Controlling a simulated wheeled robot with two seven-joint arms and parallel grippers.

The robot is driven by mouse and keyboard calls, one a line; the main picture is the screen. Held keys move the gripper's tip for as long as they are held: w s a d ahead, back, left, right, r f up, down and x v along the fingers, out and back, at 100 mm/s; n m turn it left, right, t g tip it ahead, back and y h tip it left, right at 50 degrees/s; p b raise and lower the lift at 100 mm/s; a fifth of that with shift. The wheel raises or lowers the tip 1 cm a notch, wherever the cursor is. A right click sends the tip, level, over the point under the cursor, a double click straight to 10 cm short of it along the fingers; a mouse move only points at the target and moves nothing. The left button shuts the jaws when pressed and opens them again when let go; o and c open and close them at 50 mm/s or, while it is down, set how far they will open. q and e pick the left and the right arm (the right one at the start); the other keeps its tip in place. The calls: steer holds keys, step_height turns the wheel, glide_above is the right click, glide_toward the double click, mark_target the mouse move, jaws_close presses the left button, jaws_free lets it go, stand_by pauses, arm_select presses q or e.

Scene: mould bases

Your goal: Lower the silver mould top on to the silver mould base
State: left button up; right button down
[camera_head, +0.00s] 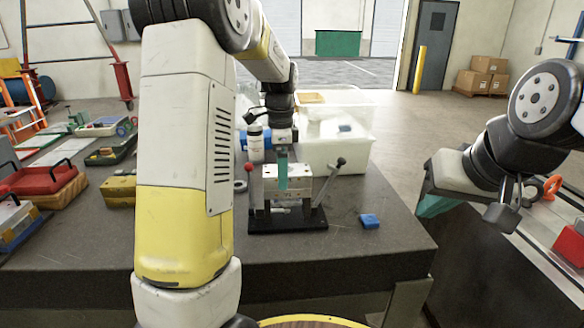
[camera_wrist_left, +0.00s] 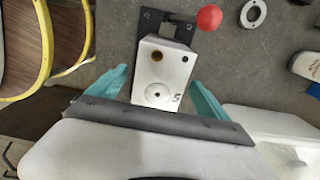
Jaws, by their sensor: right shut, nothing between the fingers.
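The silver mould top (camera_wrist_left: 160,75) is a block with a round disc and a dark hole on its upper face. In the head view it shows as the upper part of the silver mould (camera_head: 300,186); the line between it and the mould base is not clear. My left gripper (camera_head: 282,170) points down over it. In the left wrist view the teal fingers of my left gripper (camera_wrist_left: 159,75) stand open on two sides of the block, with small gaps beside it. My right gripper (camera_head: 428,210) is shut and empty to the right, its fingers partly hidden.
Black and red ball-ended levers flank the mould on a black plate (camera_head: 290,224). A blue block (camera_head: 369,221) lies to its right. A white bottle (camera_head: 255,143), a metal ring (camera_head: 240,185) and clear bins (camera_head: 335,150) stand near. The front table edge is clear.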

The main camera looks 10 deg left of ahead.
arm_select(q)
steer(key=shift+f, duration=0.1)
step_height(320, 180, up, 8)
steer(key=shift+f, duration=0.25)
steer(key=shift+s+r, duration=0.2)
steer(key=shift+r, duration=0.15)
steer(key=s+d+r+n+t+h, duration=0.1)
steer(key=s+n+t, duration=0.5)
steer(key=s+n, duration=0.8)
steer(key=s+d+h, duration=0.1)
steer(key=s, duration=0.9)
steer(key=shift+r, duration=0.2)
steer(key=shift+d, duration=0.1)
